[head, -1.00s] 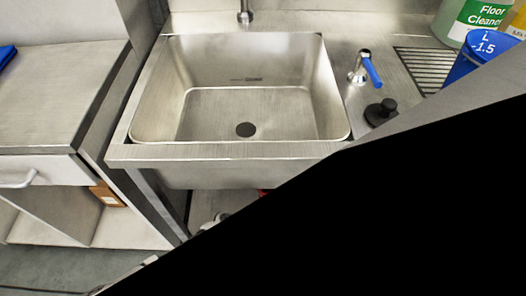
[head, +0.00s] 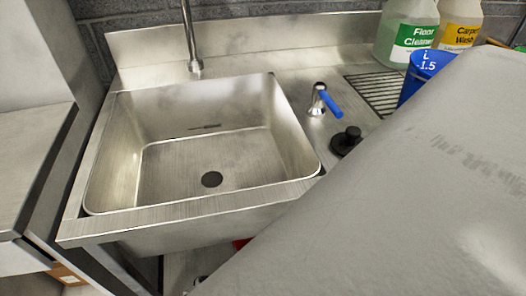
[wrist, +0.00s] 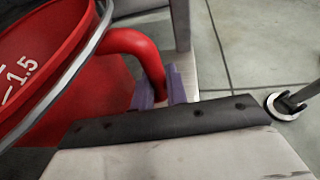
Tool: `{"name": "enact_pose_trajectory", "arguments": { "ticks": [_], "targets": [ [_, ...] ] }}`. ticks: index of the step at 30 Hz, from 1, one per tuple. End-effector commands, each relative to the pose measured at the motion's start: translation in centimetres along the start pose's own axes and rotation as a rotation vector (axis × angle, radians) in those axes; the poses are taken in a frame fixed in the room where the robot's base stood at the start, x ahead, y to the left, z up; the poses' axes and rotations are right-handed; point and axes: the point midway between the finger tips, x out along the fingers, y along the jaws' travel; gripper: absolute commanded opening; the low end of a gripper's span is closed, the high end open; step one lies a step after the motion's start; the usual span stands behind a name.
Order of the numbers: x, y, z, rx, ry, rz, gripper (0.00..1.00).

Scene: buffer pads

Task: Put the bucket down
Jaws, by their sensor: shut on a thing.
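The red bucket (wrist: 85,95) fills the left of the wrist view. It has a pale rim, white marks reading 1.5 and a thick red handle (wrist: 135,48). My gripper (wrist: 162,88), with purple pads, is shut on the lower end of that handle. The bucket's base and what lies under it are hidden.
A steel sink (head: 225,165) with an empty basin stands at left centre, its tap behind. To its right are a blue-handled tap (head: 325,100), a black knob (head: 346,140), a drain grate (head: 375,94), a blue measuring container (head: 425,70) and cleaner bottles (head: 410,30).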

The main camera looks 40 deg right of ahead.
Motion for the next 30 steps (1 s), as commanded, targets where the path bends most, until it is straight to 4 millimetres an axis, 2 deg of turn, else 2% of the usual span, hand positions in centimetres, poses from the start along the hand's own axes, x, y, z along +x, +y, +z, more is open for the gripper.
{"name": "enact_pose_trajectory", "arguments": {
  "ticks": [11,12,17,27,30],
  "targets": [
    [0.2,0.0,-0.4,0.002,-0.002,0.001,0.0],
    [0.2,0.0,-0.5,0.0,-0.001,0.001,0.16],
    [0.1,0.0,-0.3,0.0,-0.001,0.001,0.36],
    [0.0,0.0,0.0,0.001,0.0,0.0,0.36],
    [-1.2,0.1,-0.3,0.001,0.002,0.005,0.36]
  ]
}}
